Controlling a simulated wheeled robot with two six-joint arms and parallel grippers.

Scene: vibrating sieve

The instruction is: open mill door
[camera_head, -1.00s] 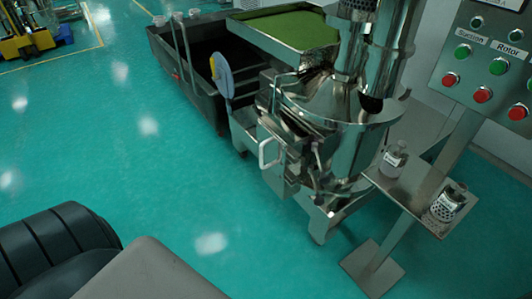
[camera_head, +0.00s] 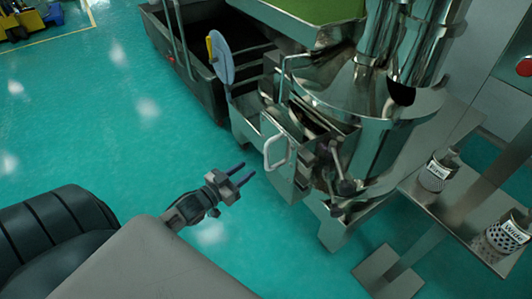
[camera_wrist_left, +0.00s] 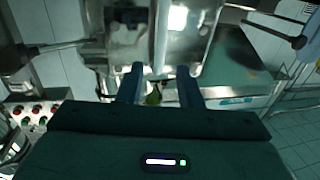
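The mill (camera_head: 385,125) is a shiny steel machine at the upper right of the head view. Its door (camera_head: 287,160) is a steel panel on the front left side with a pale loop handle (camera_head: 275,153). The door looks closed, though I cannot be sure. My left gripper (camera_head: 249,171) is open and empty, a little left of and below the handle, apart from it. In the left wrist view its two fingers (camera_wrist_left: 160,84) are spread, with steel machine parts (camera_wrist_left: 150,40) beyond them. My right gripper is not in view.
A dark bin (camera_head: 190,70) stands behind and left of the mill. A steel stand (camera_head: 465,215) at the right holds two perforated cups, labelled Fine (camera_head: 436,175) and Wide (camera_head: 506,236).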

